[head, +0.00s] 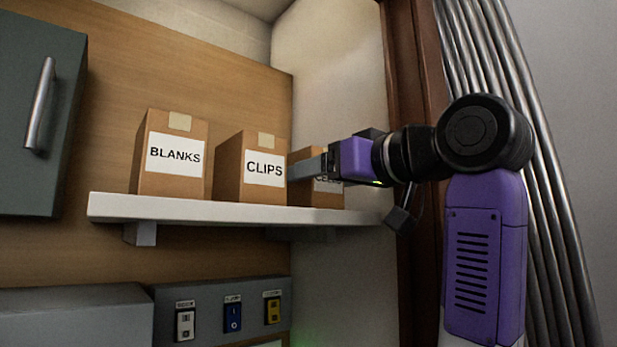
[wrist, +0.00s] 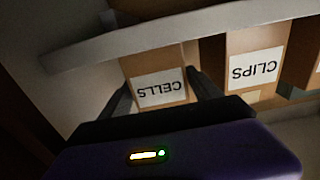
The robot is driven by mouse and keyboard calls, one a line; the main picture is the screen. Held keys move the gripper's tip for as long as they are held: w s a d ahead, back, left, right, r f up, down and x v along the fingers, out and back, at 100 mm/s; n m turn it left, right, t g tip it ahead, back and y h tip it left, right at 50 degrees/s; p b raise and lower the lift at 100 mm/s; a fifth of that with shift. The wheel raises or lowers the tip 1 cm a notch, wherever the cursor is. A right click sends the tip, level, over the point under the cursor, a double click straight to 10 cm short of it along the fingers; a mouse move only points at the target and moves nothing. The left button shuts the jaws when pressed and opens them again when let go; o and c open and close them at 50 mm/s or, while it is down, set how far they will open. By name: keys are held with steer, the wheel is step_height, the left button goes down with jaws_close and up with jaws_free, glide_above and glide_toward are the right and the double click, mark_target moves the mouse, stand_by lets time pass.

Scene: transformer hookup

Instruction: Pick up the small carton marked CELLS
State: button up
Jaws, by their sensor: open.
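The small CELLS carton (head: 334,199) stands at the right end of the white shelf in the head view, its label partly hidden behind my gripper. My gripper (head: 308,166) is open at the carton in the head view. In the wrist view its two fingers (wrist: 160,95) stand one on either side of the carton; whether they touch it I cannot tell.
The CLIPS carton (head: 250,192) stands just left of the CELLS carton, and the BLANKS carton (head: 160,184) further left. All stand on the white shelf (head: 200,208). A grey cabinet (head: 65,120) hangs at the left. A wall closes the shelf's right end.

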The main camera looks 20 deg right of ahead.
steer(key=c, duration=1.3)
steer(key=shift+s+r, duration=0.1)
